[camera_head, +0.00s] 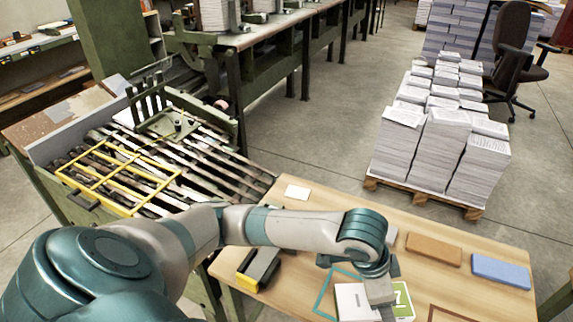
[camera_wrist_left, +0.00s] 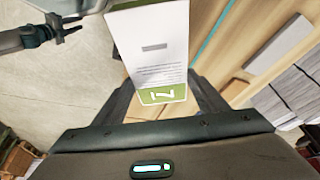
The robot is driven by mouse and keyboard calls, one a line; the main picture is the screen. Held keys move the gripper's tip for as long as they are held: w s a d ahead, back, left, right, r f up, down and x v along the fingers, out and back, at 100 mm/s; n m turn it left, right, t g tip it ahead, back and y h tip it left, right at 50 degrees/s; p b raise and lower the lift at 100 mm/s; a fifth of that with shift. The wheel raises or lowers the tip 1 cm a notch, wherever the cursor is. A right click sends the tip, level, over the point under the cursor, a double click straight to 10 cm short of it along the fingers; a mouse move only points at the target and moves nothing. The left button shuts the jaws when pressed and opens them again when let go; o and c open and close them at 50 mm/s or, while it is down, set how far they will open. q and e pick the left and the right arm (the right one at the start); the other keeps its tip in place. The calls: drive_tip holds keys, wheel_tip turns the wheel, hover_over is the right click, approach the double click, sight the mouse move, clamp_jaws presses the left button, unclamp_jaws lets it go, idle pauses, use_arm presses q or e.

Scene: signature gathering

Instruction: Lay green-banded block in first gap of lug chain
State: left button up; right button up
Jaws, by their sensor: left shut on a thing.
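The green-banded block (camera_head: 403,300) is white with a green end carrying a white figure. My left gripper (camera_head: 380,290) is shut on it, over the near part of the wooden table. In the left wrist view the block (camera_wrist_left: 152,50) stands out between the fingers of my left gripper (camera_wrist_left: 160,95), its green band nearest the palm. Its height above the table is unclear. The lug chain (camera_head: 215,160) is the slatted conveyor at left, apart from the block. My right gripper (camera_wrist_left: 68,27) shows small at the top left of the wrist view; its opening is unclear.
A yellow frame (camera_head: 118,178) lies over the conveyor's left part. The wooden table (camera_head: 330,208) bears a brown block (camera_head: 433,249), a blue block (camera_head: 500,271), a white card (camera_head: 297,192) and a yellow-black object (camera_head: 258,270). A pallet of paper stacks (camera_head: 440,140) stands behind.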

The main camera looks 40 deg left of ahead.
use_arm(q)
drive_tip(key=w+a+n+t+y, duration=0.1)
drive_tip(key=w+a+n+y, duration=0.2)
drive_tip(key=a+n, duration=0.6)
drive_tip(key=shift+w+a+f+t, duration=0.3)
drive_tip(key=shift+w+a, duration=0.25)
drive_tip(key=shift+w, duration=0.35)
drive_tip(key=shift+a, duration=0.1)
